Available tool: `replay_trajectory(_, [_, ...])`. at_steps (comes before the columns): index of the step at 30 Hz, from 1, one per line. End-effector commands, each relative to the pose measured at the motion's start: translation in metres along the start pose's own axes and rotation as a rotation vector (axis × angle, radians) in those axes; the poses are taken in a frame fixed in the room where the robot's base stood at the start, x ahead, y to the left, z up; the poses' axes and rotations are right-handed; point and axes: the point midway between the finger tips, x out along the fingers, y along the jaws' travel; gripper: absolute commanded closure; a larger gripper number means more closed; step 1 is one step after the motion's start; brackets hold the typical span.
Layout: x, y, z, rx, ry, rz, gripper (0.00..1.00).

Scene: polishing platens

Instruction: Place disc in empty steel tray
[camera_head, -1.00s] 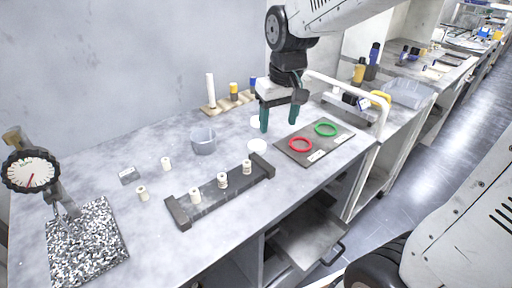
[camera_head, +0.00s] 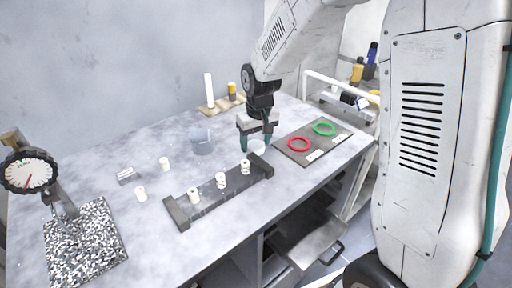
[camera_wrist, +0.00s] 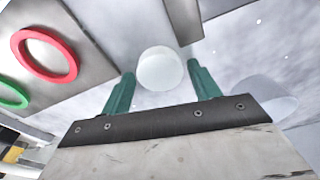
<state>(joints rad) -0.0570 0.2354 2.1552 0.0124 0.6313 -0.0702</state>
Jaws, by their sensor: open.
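A white disc (camera_head: 257,147) lies on the bench top, just beyond the far right end of the dark rack. My gripper (camera_head: 255,144) is open, pointing down over this disc. In the wrist view the disc (camera_wrist: 160,69) shows between and just past the two green fingertips (camera_wrist: 161,75), with no visible contact. A grey metal tray (camera_head: 312,245) with a front handle sticks out below the bench; its visible surface looks bare. Part of it is in shadow.
The dark rack (camera_head: 205,203) with several white cylinders stands close to my gripper. A plate (camera_head: 325,148) with a red ring (camera_head: 298,145) and a green ring (camera_head: 324,129) lies to the right.

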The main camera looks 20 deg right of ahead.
Motion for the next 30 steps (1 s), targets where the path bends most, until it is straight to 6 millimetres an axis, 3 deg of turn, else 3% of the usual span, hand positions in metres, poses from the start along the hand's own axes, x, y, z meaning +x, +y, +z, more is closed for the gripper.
replay_trajectory(8, [0.004, 0.0, 0.0, 0.0, 0.001, 0.0, 0.39])
replay_trajectory(12, [0.004, 0.0, 0.0, 0.0, 0.001, 0.0, 0.75])
replay_trajectory(15, [0.004, 0.0, 0.0, 0.0, 0.002, 0.0, 0.8])
replay_trajectory(23, [0.001, 0.0, -0.001, 0.0, 0.002, 0.0, 0.8])
replay_trajectory(30, [-0.019, 0.0, -0.004, 0.0, 0.004, 0.0, 0.8])
